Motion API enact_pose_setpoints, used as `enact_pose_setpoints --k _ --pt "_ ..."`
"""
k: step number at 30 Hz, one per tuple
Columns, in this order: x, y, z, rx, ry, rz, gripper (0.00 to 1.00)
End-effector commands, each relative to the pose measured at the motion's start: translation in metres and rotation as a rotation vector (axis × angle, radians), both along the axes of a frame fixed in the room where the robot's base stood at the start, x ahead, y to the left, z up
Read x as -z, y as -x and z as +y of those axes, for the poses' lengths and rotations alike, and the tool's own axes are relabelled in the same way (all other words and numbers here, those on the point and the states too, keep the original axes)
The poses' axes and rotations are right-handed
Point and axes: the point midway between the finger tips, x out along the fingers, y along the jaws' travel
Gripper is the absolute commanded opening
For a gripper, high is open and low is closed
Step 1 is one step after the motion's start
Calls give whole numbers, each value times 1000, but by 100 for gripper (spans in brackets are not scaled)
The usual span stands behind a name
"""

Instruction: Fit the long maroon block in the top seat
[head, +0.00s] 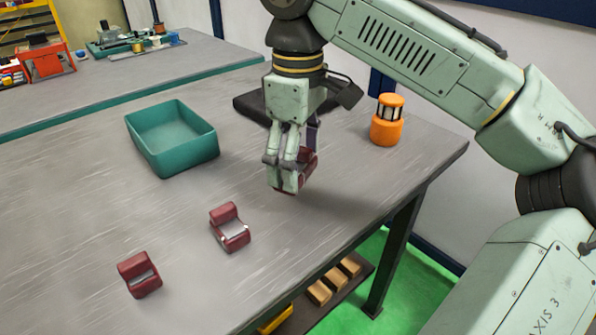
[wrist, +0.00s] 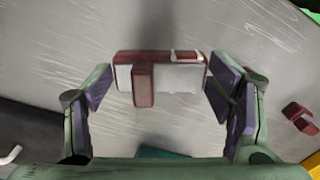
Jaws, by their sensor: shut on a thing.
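My gripper (head: 288,178) is shut on a maroon block (head: 309,168) and holds it over the table; the gap below is hard to judge. In the wrist view my gripper (wrist: 160,88) has its purple pads at the two ends of this block (wrist: 143,86), which shows pale grey faces and a maroon crossbar. Two more maroon blocks with grey inner faces lie on the table: one at the centre (head: 230,228) and one at the front left (head: 139,274). A dark flat base (head: 250,106) lies behind my gripper, partly hidden by it. I cannot make out the top seat.
A teal open bin (head: 172,138) stands left of my gripper. An orange lantern-like object (head: 387,122) stands near the table's back right. The grey table (head: 80,215) is clear around the loose blocks. Its right edge drops to a green floor (head: 425,285).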

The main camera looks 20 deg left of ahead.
Motion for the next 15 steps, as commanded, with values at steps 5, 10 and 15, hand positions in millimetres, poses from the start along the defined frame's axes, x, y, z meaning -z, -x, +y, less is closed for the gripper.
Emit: enact_pose_setpoints --k 5,10,15 --pt "25 2 -1 0 2 -1 25" --pt "34 2 0 -1 0 -1 25" --pt "34 2 0 -1 -1 -1 25"
